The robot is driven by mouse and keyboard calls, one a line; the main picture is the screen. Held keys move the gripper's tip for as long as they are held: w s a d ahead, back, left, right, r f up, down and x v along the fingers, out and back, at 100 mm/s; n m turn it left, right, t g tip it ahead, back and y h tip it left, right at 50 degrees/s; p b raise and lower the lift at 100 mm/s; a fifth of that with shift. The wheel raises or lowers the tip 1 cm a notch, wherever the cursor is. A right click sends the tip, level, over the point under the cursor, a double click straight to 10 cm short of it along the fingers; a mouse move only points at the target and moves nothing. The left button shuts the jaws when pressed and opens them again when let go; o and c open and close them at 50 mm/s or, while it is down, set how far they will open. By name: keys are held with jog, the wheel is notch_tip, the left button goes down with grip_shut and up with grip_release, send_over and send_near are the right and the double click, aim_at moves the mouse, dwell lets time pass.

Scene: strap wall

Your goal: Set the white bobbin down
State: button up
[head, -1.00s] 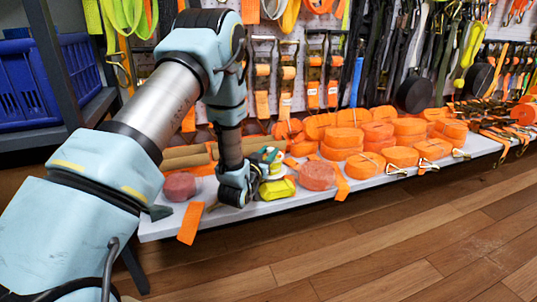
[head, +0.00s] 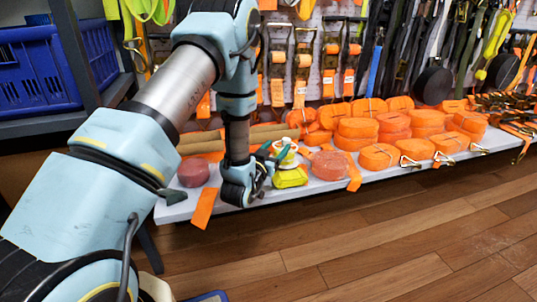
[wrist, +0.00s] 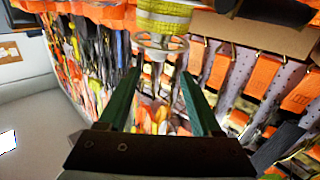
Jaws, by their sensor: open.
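The white bobbin (head: 287,160) stands at the shelf's front part, at or just above a yellow strap bundle (head: 290,178); exact contact is unclear. In the wrist view the bobbin's white rim and stem (wrist: 160,47) show just past my fingertips, against the yellow bundle (wrist: 165,18). My gripper (head: 270,157) reaches in from the left, beside the bobbin. In the wrist view its two green fingers (wrist: 163,72) are apart, with nothing clasped between them.
The grey shelf (head: 330,188) holds orange strap rolls (head: 380,157) to the right and a dull red roll (head: 193,173) to the left. A pinkish roll (head: 329,165) sits close to the right of the yellow bundle. Straps hang behind. Wooden floor in front is clear.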

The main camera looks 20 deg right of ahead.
jog(key=p+v, duration=0.1)
jog(key=v, duration=0.6)
jog(key=w+a+r+n+g+y, duration=0.2)
jog(key=w+a+y, duration=0.25)
jog(key=a, duration=0.45)
jog(key=w+a+r+n+g+y, duration=0.1)
jog(key=w+a+r+n+y, duration=0.15)
jog(key=a+y, duration=0.4)
jog(key=s+a+r+n+g+y, duration=0.1)
jog(key=s+a+r+n+g, duration=0.1)
jog(key=s+a, duration=0.6)
jog(key=s+a+r+n+g+y, duration=0.1)
jog(key=s+a+r+n+g, duration=0.1)
jog(key=s+a+g, duration=0.3)
jog(key=s+a+r, duration=0.1)
jog(key=s+a, duration=0.2)
jog(key=a, duration=0.1)
jog(key=shift+a, duration=0.35)
jog(key=shift+r, duration=0.1)
notch_tip(320, 180, up, 41)
jog(key=p, duration=4)
jog(key=shift+p, duration=0.3)
